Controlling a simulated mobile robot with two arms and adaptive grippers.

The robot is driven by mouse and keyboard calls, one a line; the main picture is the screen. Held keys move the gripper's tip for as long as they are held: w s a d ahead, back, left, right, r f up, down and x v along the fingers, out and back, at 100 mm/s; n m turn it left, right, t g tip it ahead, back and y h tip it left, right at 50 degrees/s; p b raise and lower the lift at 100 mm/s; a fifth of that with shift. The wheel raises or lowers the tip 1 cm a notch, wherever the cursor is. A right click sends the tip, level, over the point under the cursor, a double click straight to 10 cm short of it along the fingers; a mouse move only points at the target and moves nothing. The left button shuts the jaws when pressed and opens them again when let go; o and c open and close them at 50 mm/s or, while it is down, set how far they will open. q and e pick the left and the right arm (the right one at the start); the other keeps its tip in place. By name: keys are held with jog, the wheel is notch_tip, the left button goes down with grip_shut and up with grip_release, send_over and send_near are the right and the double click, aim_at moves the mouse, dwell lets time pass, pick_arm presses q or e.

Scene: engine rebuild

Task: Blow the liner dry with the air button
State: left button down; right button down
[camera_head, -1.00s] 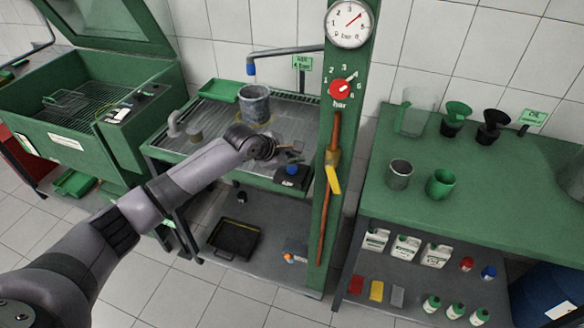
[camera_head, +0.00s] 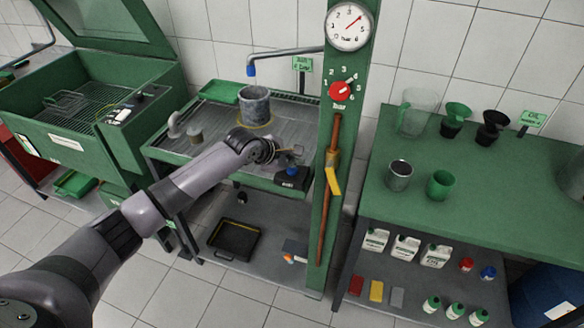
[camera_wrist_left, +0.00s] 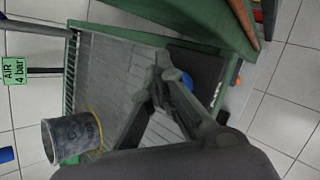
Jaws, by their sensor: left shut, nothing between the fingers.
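The liner (camera_head: 255,106) is a grey cylinder standing upright on the ribbed bench tray, and a yellow ring shows around its base. It also shows at the lower left in the left wrist view (camera_wrist_left: 68,142). The air button (camera_head: 292,172) is a blue dome on a black box (camera_head: 291,182) at the tray's front right corner. In the left wrist view the button (camera_wrist_left: 187,80) is partly hidden behind a finger. My left gripper (camera_head: 299,150) is shut and empty, close to the button and behind it in the head view. Contact cannot be told. My right gripper is out of view.
A pipe with a blue nozzle (camera_head: 251,70) hangs above the liner, beside an AIR sign (camera_head: 302,64). A green post (camera_head: 325,225) with gauge (camera_head: 349,26) and red knob (camera_head: 341,90) stands right of the button. A green tray (camera_head: 220,91) lies behind.

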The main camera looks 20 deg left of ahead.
aim_at(294, 171)
pick_arm(q)
jog(key=shift+f, duration=0.1)
dwell(0.3)
jog(key=shift+f, duration=0.65)
dwell(0.6)
jog(key=shift+r, duration=0.15)
jog(key=shift+r+p, duration=0.9)
jog(key=shift+p, duration=0.45)
notch_tip(294, 171, up, 5)
jog(key=p, duration=0.6)
jog(key=shift+f, duration=0.1)
dwell(2.5)
